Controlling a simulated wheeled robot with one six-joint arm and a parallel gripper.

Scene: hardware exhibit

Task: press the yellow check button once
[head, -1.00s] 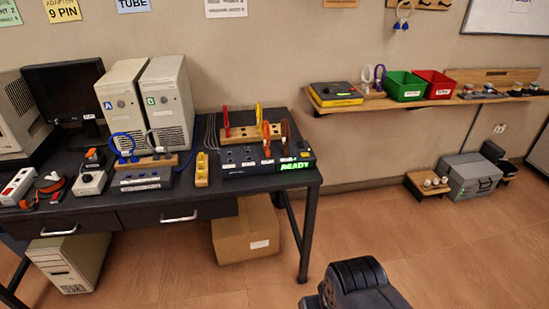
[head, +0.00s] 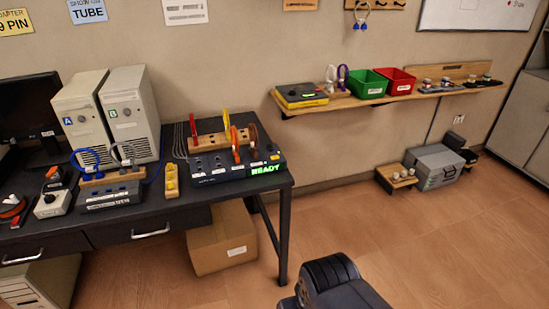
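I cannot make out a button that is clearly the yellow check button. A small yellow block (head: 171,181) with small studs on top lies on the dark desk, left of a black console (head: 222,169) whose lit green sign reads READY. A yellow box with a black top (head: 302,95) sits at the left end of the wall shelf. It is too small to tell whether either carries the button. A dark part of my own body shows at the bottom, right of the desk. My gripper's fingers do not show.
The dark desk (head: 120,228) fills the left, with two beige computer towers (head: 133,113) on it. A cardboard box (head: 222,240) stands under it. The wall shelf (head: 365,99) holds a green bin (head: 367,84) and a red bin (head: 396,81).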

